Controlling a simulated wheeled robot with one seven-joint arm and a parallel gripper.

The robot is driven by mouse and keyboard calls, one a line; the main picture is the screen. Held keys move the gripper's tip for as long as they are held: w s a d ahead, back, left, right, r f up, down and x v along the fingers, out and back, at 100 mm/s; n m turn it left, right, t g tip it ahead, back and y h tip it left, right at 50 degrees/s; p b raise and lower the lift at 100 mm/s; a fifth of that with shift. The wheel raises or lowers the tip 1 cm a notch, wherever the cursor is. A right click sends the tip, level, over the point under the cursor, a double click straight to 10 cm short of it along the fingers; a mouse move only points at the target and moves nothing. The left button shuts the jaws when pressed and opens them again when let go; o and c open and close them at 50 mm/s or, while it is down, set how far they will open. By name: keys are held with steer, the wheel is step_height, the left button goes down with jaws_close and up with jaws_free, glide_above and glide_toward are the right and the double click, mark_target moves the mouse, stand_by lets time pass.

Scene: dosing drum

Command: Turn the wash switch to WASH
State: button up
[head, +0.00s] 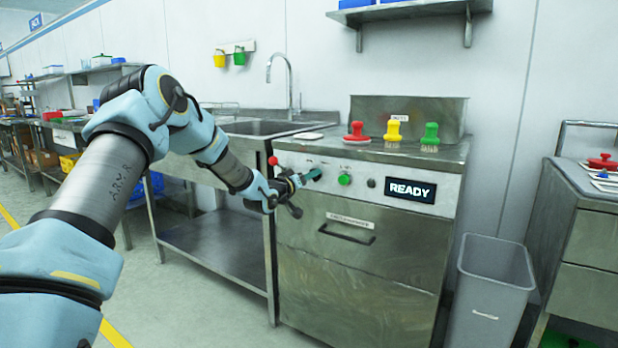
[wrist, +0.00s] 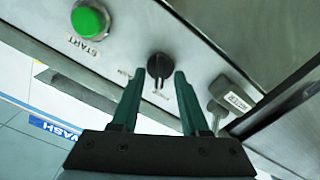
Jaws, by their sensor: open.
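The black wash switch (wrist: 158,63) is a round knob on the steel front panel. It shows in the wrist view, with small labels around it that are too small to read surely. My gripper (wrist: 159,76) is open, its two green fingertips at either side of the switch's near edge. I cannot tell whether they touch it. In the head view my gripper (head: 308,176) is at the panel, left of the green button, and hides the switch.
The green START button (wrist: 90,19) is beside the switch and also shows in the head view (head: 345,180). A READY display (head: 410,191) is further right. A red-knobbed lever (head: 273,160) is close left of my gripper. Three brushes stand on top; a drawer handle (head: 347,234) is below.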

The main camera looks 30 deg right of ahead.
steer(key=shift+c, duration=0.3)
jaws_close()
steer(key=shift+m+b, duration=0.3)
steer(key=shift+b, duration=0.1)
steer(key=m+b, duration=0.6)
steer(key=m, duration=0.1)
steer(key=m+b, duration=0.3)
steer(key=m, duration=0.1)
steer(key=shift+s+d+f, duration=0.1)
steer(key=shift+s, duration=0.15)
steer(key=shift+m+b, duration=0.3)
steer(key=shift+b, duration=0.05)
